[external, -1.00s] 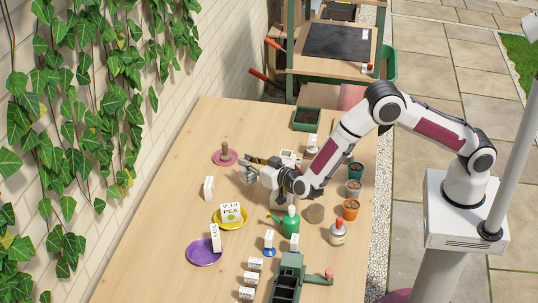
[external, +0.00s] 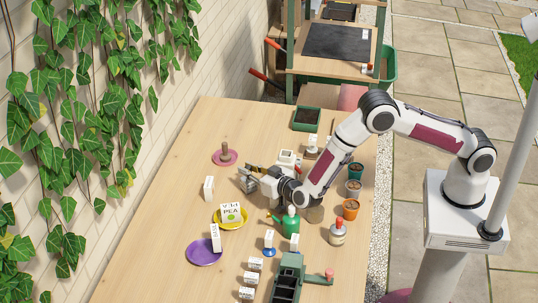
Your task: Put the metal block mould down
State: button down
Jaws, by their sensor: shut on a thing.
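My gripper (external: 254,177) is over the middle of the table, shut on the metal block mould (external: 246,184), a small grey piece at its fingertips. The fingers partly cover the mould. It is low over the bare wood; whether it touches the table I cannot tell. A pink saucer (external: 215,160) with a brown knobbed thing (external: 225,150) on it lies just beyond the gripper, to the upper left.
A white label block (external: 208,188) stands left of the gripper. Nearer are a yellow saucer (external: 241,223) with a pea packet (external: 230,212), a purple saucer (external: 203,255) and a green bottle (external: 291,222). Small pots (external: 351,208) line the right edge. The far left table is clear.

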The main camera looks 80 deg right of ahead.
jog(key=shift+f, duration=0.1)
jog(key=c, duration=2)
grip_release()
jog(key=shift+o, duration=0.2)
jog(key=shift+s+a+r, duration=0.2)
jog(key=shift+s+a, duration=0.05)
jog(key=shift+s, duration=0.05)
jog(key=shift+s+a+r, duration=0.3)
jog(key=shift+s, duration=0.15)
jog(key=shift+s+a+r, duration=0.25)
jog(key=shift+s+a, duration=0.05)
jog(key=shift+s, duration=0.15)
notch_tip(320, 180, up, 6)
jog(key=shift+r, duration=0.15)
jog(key=shift+r, duration=0.1)
